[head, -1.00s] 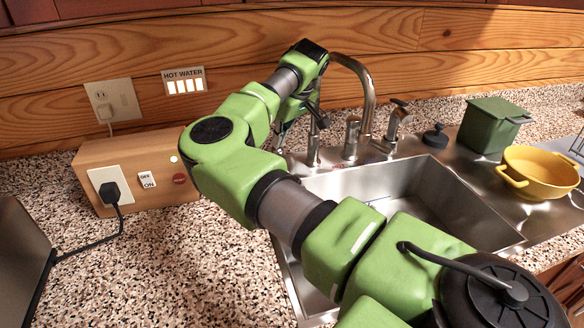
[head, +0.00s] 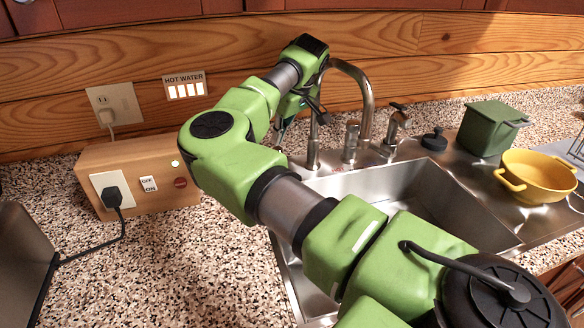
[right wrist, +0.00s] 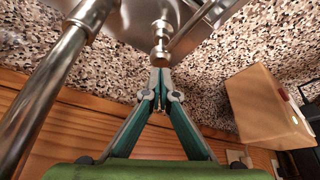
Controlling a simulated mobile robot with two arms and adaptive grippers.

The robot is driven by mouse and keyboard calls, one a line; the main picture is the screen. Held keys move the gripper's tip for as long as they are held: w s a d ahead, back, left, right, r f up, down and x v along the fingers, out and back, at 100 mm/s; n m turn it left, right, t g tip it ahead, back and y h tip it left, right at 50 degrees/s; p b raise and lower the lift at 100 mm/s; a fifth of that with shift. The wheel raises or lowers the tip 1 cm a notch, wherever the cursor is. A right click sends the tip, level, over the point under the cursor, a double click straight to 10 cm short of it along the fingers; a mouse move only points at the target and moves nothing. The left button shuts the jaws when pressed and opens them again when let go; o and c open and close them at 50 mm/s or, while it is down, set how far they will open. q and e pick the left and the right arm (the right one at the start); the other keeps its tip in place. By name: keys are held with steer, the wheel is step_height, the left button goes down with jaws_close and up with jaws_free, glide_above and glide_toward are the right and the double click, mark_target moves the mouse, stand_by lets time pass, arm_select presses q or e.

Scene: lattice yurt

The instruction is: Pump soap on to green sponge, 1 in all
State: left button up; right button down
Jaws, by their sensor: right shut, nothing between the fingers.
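My right gripper (right wrist: 160,78) is shut and empty, its two fingertips together in the right wrist view. The tips are right by a small metal fitting with a round knob (right wrist: 160,42), which looks like the soap pump. I cannot tell whether they touch it. In the head view my right gripper (head: 284,128) is partly hidden behind its own wrist, left of the tall faucet (head: 367,98). I see no green sponge in either view. My left gripper is not in view.
The faucet pipe (right wrist: 42,105) rises close to the gripper. The sink (head: 440,195) lies right of my arm. A wooden box (head: 150,198) with switch and plug stands left. A black stopper (head: 434,139), green bin (head: 488,128) and yellow colander (head: 538,172) are at right.

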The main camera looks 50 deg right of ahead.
step_height(320, 180, up, 6)
steer(key=p, duration=0.3)
steer(key=shift+s+f, duration=0.1)
stand_by(0.7)
